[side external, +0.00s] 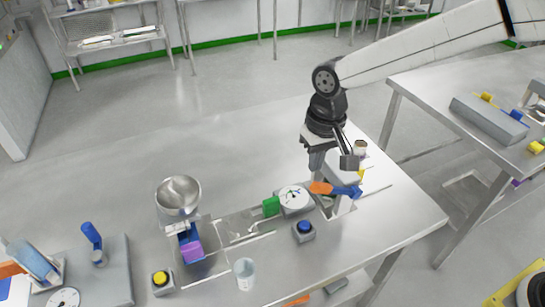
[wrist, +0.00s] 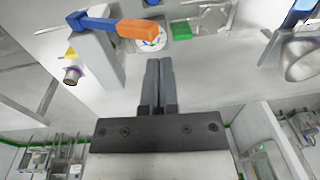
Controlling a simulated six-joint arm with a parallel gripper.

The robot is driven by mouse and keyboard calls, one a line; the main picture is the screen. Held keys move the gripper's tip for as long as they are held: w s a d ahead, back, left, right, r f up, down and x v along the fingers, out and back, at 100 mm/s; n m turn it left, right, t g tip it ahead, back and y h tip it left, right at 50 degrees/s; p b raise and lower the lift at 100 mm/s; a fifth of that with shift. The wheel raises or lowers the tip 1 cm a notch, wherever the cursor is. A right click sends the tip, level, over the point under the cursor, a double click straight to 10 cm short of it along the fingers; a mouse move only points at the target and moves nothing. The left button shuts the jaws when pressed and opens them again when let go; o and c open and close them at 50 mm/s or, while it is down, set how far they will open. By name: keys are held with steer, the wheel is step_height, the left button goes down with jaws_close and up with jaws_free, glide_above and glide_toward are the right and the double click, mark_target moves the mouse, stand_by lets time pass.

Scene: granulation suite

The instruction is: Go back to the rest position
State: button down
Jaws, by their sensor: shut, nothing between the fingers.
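My gripper (wrist: 160,62) is shut and empty, its two fingers pressed together in the wrist view. In the side external view my gripper (side external: 349,160) hangs above the back right part of the steel table (side external: 395,222). It is close to a grey stand with a blue and orange lever (side external: 335,189). The lever (wrist: 115,26) also shows in the wrist view, left of the fingertips and apart from them. Whether the fingers are clear of the stand is hard to tell in the side external view.
A white dial (side external: 294,199), a green block (side external: 271,206), a blue button (side external: 304,228), a yellow button (side external: 160,280), a beaker (side external: 245,272) and a steel bowl (side external: 178,194) stand along the table. A second table (side external: 450,75) stands at the right. The floor behind is open.

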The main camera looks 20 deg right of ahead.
steer(key=s+d+f+t, duration=0.1)
steer(key=s+d+f, duration=0.1)
steer(key=s+d, duration=0.4)
steer(key=s+d+f+t, duration=0.1)
steer(key=s+d, duration=0.6)
steer(key=d, duration=0.7)
steer(key=shift+d+f+h, duration=0.35)
steer(key=shift+f+h, duration=0.05)
stand_by(0.7)
